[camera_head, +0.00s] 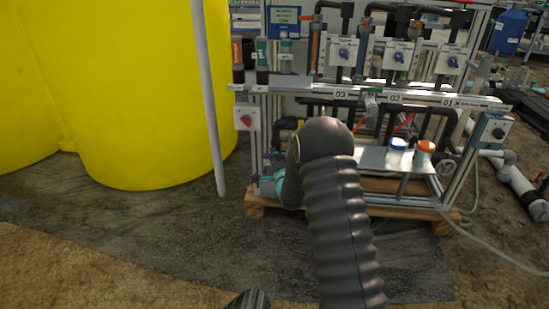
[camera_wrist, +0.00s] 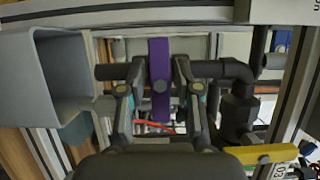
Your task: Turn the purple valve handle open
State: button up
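The purple valve handle (camera_wrist: 160,78) is a flat upright bar in the middle of the wrist view, in front of a dark horizontal pipe. My gripper (camera_wrist: 160,72) has one finger on each side of the handle. Thin gaps show between the fingers and the bar, so it looks open around the handle and not clamped. In the head view my gripper (camera_head: 268,183) is low at the left front of the skid, largely hidden by my dark arm. The handle cannot be made out clearly there.
A grey square post end (camera_wrist: 45,75) is close on the left in the wrist view. A yellow handle (camera_wrist: 262,154) is at lower right. In the head view, large yellow tanks (camera_head: 150,95) stand left, and a shelf (camera_head: 378,160) bears white-blue and orange-topped containers (camera_head: 425,149).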

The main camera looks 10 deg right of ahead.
grip_shut()
jog(key=n+g, duration=0.1)
jog(key=n, duration=0.3)
jog(key=shift+g+h, duration=0.4)
jog(key=n+g+h, duration=0.1)
jog(key=n, duration=0.3)
jog(key=shift+g+h, duration=0.4)
jog(key=n+p, duration=0.1)
jog(key=n+g+h+p, duration=0.1)
jog(key=n, duration=0.1)
jog(key=shift+r+h+p, duration=0.2)
jog(key=shift+h+p, duration=0.1)
jog(key=shift+p, duration=0.05)
jog(key=n+h+p, duration=0.1)
jog(key=n+p, duration=0.1)
jog(key=p, duration=0.1)
jog(key=shift+f+g+h, duration=0.1)
jog(key=shift+g+h, duration=0.2)
jog(key=shift+f+n, duration=0.1)
jog(key=shift+n, duration=0.2)
